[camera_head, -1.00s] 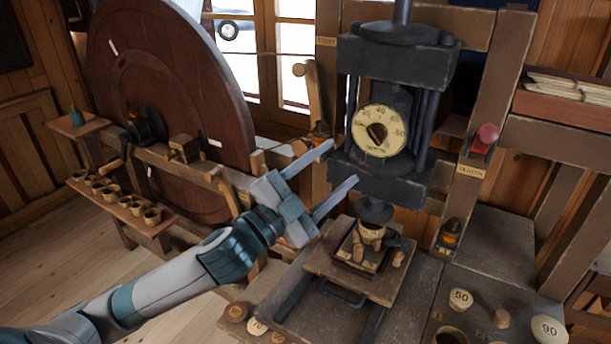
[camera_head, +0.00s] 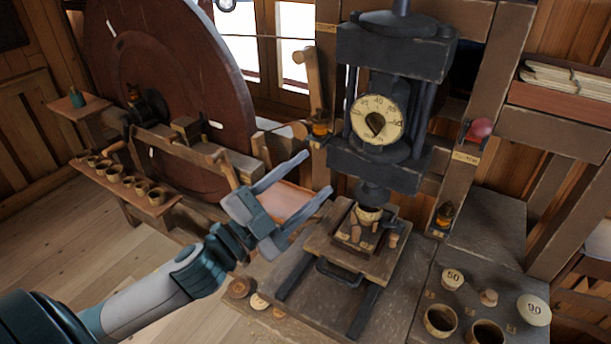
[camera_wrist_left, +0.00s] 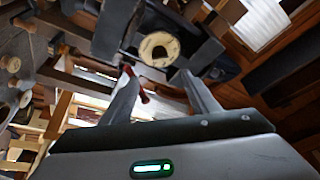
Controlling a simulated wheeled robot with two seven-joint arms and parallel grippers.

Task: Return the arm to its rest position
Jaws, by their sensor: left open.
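My left gripper (camera_head: 318,172) is open and empty, in the air in front of the press and to the left of its wooden tray. Its arm comes in from the lower left. In the left wrist view its two fingers (camera_wrist_left: 158,72) stand apart with nothing between them. Behind them shows the round dial (camera_wrist_left: 159,49) of the press. My right gripper is not in any view.
The dark press (camera_head: 390,100) stands right of the gripper. Its wooden tray (camera_head: 383,267) holds a cup and small turned pieces. A large wooden wheel (camera_head: 190,60) stands behind left, with a shelf of cups (camera_head: 130,196). Marked discs (camera_head: 533,309) lie at the lower right.

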